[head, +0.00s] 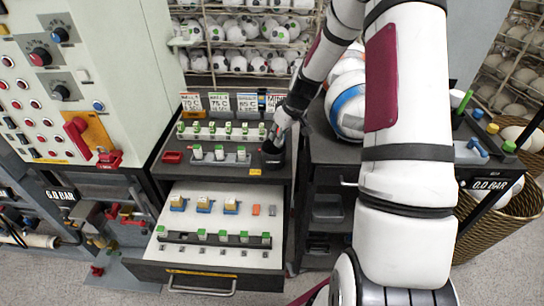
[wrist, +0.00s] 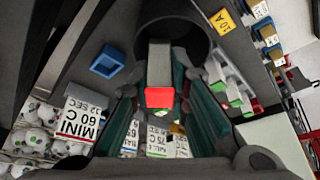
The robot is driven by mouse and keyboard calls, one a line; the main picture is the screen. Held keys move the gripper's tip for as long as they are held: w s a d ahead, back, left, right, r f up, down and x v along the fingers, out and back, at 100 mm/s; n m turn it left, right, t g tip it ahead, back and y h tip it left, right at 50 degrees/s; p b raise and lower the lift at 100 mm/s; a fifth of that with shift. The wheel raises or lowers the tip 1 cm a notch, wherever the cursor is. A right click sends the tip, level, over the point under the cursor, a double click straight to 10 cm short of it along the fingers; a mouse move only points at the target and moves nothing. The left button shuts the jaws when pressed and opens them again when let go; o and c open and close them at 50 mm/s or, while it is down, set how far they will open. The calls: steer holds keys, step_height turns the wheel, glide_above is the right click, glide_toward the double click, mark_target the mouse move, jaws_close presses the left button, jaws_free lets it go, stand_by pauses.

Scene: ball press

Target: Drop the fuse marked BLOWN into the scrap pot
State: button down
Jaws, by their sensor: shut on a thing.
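My gripper (wrist: 163,72) is shut on a fuse (wrist: 159,66) with a pale grey body and a red end. The red end faces the wrist camera; no BLOWN marking is readable on it. The scrap pot (wrist: 190,12) is a dark round cup, and the fuse's far end overlaps its opening in the wrist view. In the head view my gripper (head: 277,134) points down at the black pot (head: 271,159) at the right end of the bench top. The fuse is hard to make out there. I cannot tell how far it reaches into the pot.
Green-topped fuses stand in a back rack (head: 220,137) and a front holder (head: 219,158), left of the pot. A small red tray (head: 172,157) lies further left. Label cards (head: 219,102) stand behind. An open drawer (head: 210,220) below holds more parts.

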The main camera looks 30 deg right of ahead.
steer(key=shift+f+b, duration=0.3)
steer(key=shift+f, duration=1)
steer(key=c, duration=1.5)
jaws_free()
steer(key=shift+o, duration=0.2)
steer(key=shift+r, duration=0.15)
steer(key=v, duration=1.1)
steer(key=shift+s+r, duration=0.25)
steer(key=shift+r, duration=0.1)
